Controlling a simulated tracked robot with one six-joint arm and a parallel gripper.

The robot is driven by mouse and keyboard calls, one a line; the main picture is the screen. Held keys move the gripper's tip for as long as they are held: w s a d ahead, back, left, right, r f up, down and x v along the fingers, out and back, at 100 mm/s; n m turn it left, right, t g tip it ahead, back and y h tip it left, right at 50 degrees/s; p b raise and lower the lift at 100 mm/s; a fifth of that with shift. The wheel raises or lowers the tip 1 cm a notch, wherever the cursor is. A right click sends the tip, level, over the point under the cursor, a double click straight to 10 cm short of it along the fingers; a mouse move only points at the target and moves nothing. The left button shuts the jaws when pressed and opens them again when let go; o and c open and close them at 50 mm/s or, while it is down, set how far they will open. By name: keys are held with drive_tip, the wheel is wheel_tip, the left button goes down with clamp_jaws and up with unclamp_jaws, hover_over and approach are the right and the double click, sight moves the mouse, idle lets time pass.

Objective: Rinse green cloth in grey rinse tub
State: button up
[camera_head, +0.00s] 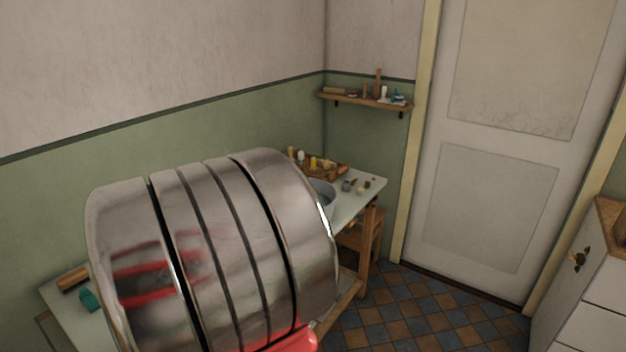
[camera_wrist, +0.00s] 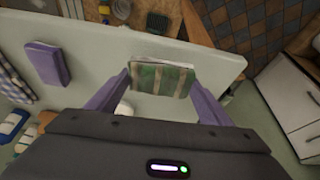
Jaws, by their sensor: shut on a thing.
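In the wrist view, my gripper (camera_wrist: 160,76) has its two purple fingers on either side of the folded green striped cloth (camera_wrist: 160,80). It is shut on the cloth and holds it over the pale tabletop. A grey round tub (camera_head: 325,195) stands on the table in the head view, partly hidden behind a large metal cylinder that seems to be part of my arm. I cannot make out the grey tub in the wrist view. My gripper and the cloth are hidden in the head view.
A pale table (camera_head: 352,207) runs along the green wall, with small items and a wooden tray (camera_head: 335,170) at its far end. A purple block (camera_wrist: 46,63) lies left in the wrist view. A white round thing (camera_wrist: 125,107) shows near the left finger. A wall shelf (camera_head: 365,101) hangs above.

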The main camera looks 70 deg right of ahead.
drive_tip(key=shift+n, duration=0.8)
drive_tip(key=w+a, duration=0.6)
drive_tip(key=w, duration=0.1)
drive_tip(key=w+a, duration=0.3)
drive_tip(key=w, duration=0.1)
drive_tip(key=shift+a+r, duration=0.3)
drive_tip(key=shift+a, duration=0.05)
drive_tip(key=w+a+n, duration=0.1)
drive_tip(key=w+a, duration=0.6)
drive_tip(key=a, duration=0.6)
drive_tip(key=shift+w+r+y, duration=0.3)
drive_tip(key=shift+w+y, duration=0.1)
drive_tip(key=shift+a, duration=0.15)
